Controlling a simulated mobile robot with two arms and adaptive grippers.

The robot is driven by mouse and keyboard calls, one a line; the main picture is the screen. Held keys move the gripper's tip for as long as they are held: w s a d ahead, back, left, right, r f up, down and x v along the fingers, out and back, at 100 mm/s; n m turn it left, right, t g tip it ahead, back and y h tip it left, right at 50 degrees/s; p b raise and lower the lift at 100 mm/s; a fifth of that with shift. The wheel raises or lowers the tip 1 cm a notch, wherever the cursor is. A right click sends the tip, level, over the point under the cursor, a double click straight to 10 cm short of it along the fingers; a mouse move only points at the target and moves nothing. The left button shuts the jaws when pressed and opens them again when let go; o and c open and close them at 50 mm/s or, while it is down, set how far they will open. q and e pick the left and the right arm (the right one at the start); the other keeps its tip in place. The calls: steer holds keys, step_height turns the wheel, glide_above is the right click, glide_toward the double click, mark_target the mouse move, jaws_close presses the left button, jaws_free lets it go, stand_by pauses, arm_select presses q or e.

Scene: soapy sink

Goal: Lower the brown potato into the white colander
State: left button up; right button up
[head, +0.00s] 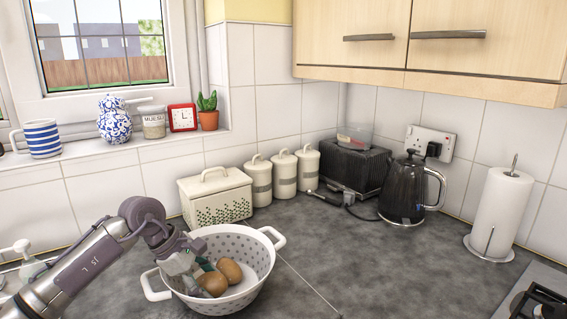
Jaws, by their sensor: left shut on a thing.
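The white colander (262,262) with grey holes and two side handles stands on the dark worktop at the lower middle. My left gripper (206,277) reaches down over its left rim and is shut on a brown potato (213,285), inside the colander's bowl. A second brown, rounded thing (231,270), which looks like another potato, is close beside it to the right. The fingers partly hide the held potato, and I cannot tell whether it touches the colander's floor. My right gripper is not in view.
A cream bread bin (215,199) stands behind the colander, with several lidded canisters (284,174) beside it. A black kettle (402,192) and a paper towel roll (500,210) stand farther right. A hob (540,300) is at the lower right.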

arm_select(q)
steer(key=o, duration=1.4)
steer(key=shift+c, duration=0.2)
